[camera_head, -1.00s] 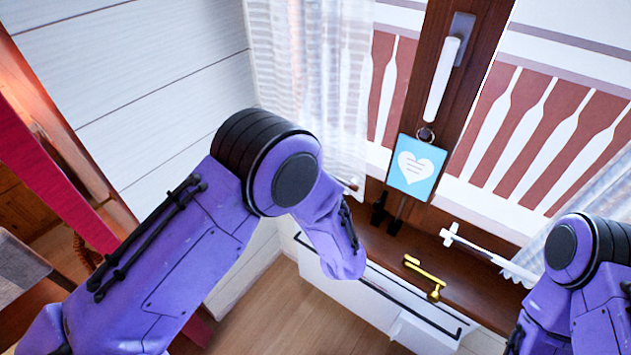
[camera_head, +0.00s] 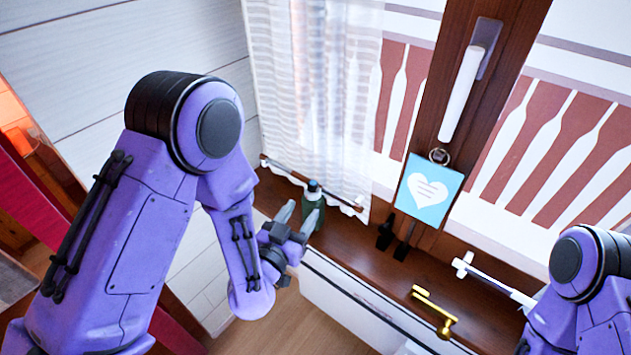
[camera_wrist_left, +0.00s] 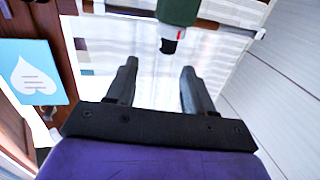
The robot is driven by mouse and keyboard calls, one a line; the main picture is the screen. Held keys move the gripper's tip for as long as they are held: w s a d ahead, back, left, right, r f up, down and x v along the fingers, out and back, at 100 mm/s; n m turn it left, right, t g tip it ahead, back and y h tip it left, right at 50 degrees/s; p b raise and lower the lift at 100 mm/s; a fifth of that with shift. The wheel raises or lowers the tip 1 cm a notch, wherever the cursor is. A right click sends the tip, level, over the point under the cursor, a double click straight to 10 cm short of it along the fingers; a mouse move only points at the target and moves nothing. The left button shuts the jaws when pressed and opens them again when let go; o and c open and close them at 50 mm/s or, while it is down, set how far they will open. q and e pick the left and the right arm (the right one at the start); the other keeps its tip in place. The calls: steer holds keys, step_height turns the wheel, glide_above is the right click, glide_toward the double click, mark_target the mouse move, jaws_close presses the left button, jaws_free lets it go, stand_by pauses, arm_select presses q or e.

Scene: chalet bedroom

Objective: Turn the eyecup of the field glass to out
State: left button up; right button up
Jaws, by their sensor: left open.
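The field glass (camera_head: 313,203) is a small dark green cylinder with a dark top, standing on the brown window sill beside the curtain. I cannot read the eyecup's setting. My left gripper (camera_head: 299,217) is open and empty, its fingertips close to the field glass on its near left side. In the left wrist view the fingers (camera_wrist_left: 160,68) are apart, with the field glass beyond them. My right gripper is out of view.
A brass handle-like piece (camera_head: 432,310) and a white cross-shaped piece (camera_head: 490,277) lie on the sill (camera_head: 385,270) to the right. A blue heart card (camera_head: 429,190) hangs from the window frame. A sheer curtain (camera_head: 325,95) hangs behind the field glass.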

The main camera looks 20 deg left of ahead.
mark_target(310, 188)
arm_select(q)
steer(key=w+p, duration=0.3)
steer(key=w, duration=0.6)
steer(key=shift+a+r, duration=0.1)
steer(key=shift+a, duration=0.05)
steer(key=shift+w, duration=0.4)
steer(key=c, duration=0.9)
steer(key=shift+y, duration=0.3)
